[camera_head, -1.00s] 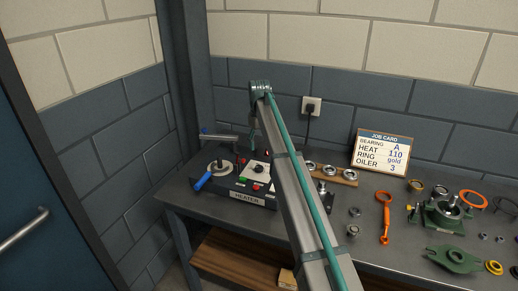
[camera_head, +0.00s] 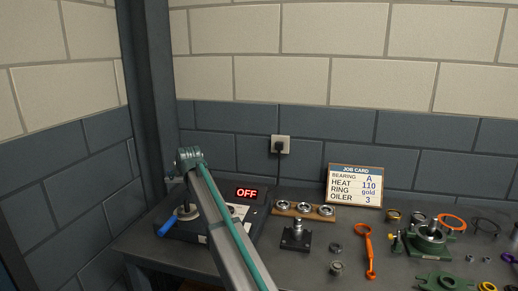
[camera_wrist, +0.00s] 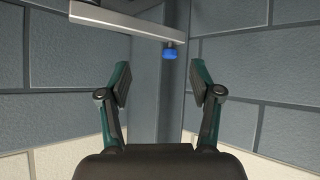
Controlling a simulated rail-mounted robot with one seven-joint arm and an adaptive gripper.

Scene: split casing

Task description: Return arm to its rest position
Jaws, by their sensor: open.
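My arm (camera_head: 226,232) reaches up from the bottom of the head view across the left part of the bench, over the heater. Its gripper end is hidden at the far end of the arm there. In the wrist view my gripper (camera_wrist: 161,88) is open and empty, its two fingers spread apart with bare wall behind them. A grey bar with a blue knob (camera_wrist: 169,53) shows beyond the fingers. The heater (camera_head: 190,226) stands on the bench, partly behind my arm, with a red OFF display (camera_head: 247,193) and a blue handle (camera_head: 168,226).
The bench (camera_head: 305,270) carries a wooden strip (camera_head: 290,213) with three bearings, a black post stand (camera_head: 297,237), an orange tool (camera_head: 369,252) and a green housing (camera_head: 430,240). The job card (camera_head: 354,186) stands at the back. A wall corner and pillar (camera_head: 150,90) are at the left.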

